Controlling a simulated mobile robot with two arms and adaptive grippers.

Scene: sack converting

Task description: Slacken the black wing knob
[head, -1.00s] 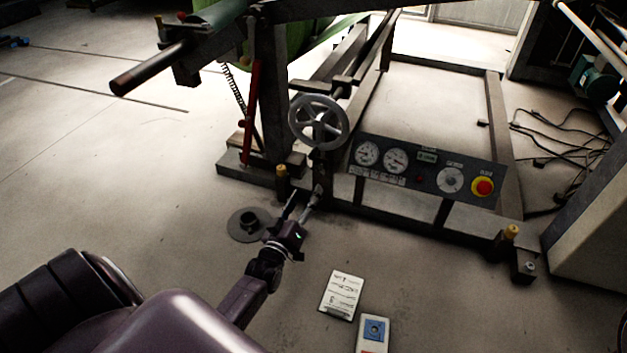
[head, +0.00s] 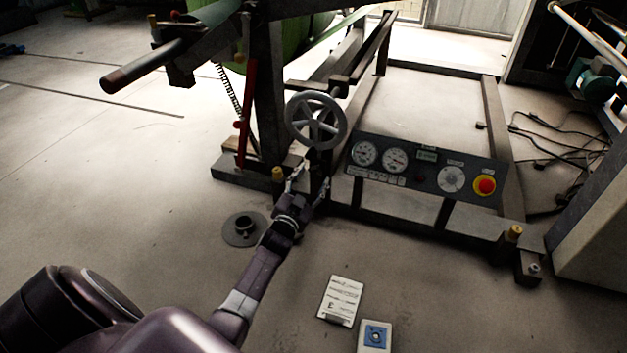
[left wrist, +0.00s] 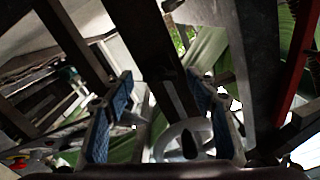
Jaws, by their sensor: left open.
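My left gripper (head: 308,186) is open, its fingers apart and pointing up toward the machine just below the grey handwheel (head: 317,121). In the left wrist view its two blue-padded fingers (left wrist: 160,105) spread with nothing gripped between them. The handwheel (left wrist: 165,146) also shows there, low between the fingers, with a small dark oval piece (left wrist: 190,145) in front of it. I cannot tell whether that piece is the black wing knob. In the head view I cannot make out the knob; the area under the wheel is dark and partly covered by my gripper. My right gripper is not in view.
A control panel (head: 425,166) with gauges and a red stop button (head: 485,185) is right of my gripper. A red lever (head: 246,115) stands left of the wheel. A round floor base (head: 244,229), a paper card (head: 340,300) and a blue-white box (head: 374,337) lie on open floor.

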